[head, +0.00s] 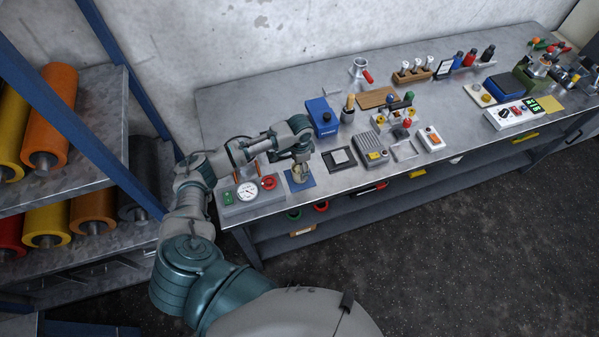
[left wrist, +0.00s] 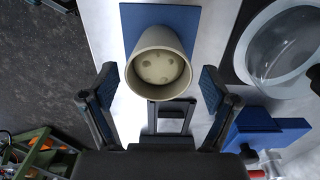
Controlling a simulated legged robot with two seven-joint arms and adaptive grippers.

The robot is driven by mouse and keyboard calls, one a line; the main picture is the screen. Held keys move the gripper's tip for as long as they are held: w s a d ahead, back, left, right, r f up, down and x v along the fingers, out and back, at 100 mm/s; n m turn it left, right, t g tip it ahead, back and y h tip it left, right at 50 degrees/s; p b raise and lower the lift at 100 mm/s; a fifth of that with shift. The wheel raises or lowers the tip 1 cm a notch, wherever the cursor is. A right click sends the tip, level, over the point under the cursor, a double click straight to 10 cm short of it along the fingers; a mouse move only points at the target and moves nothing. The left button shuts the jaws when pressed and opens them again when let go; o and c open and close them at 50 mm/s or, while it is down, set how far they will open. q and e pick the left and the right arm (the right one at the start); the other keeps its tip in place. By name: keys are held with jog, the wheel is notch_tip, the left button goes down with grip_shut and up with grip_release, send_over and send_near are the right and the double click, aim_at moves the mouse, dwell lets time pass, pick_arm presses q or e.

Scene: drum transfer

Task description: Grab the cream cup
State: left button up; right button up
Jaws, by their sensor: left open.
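The cream cup (left wrist: 140,73) is upright with its open mouth facing the left wrist camera, and several round marks show on its inner bottom. It stands on a blue mat (left wrist: 129,15). My left gripper (left wrist: 160,88) is open, with one finger on each side of the cup and visible gaps between. In the head view my left gripper (head: 300,158) is low over the front left of the bench, above the blue mat (head: 309,183). The cup shows only partly there, beneath the gripper. My right gripper is in neither view.
A gauge box (head: 232,212) with a red ring stands left of the mat on the metal bench (head: 240,105). A black-framed pad (head: 340,159) and a blue box (head: 322,118) are to the right. A shelf with colored rolls (head: 52,115) stands at left.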

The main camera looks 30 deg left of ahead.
pick_arm(q)
jog(key=shift+f, duration=1.4)
jog(key=c, duration=1.4)
jog(key=shift+r, duration=0.1)
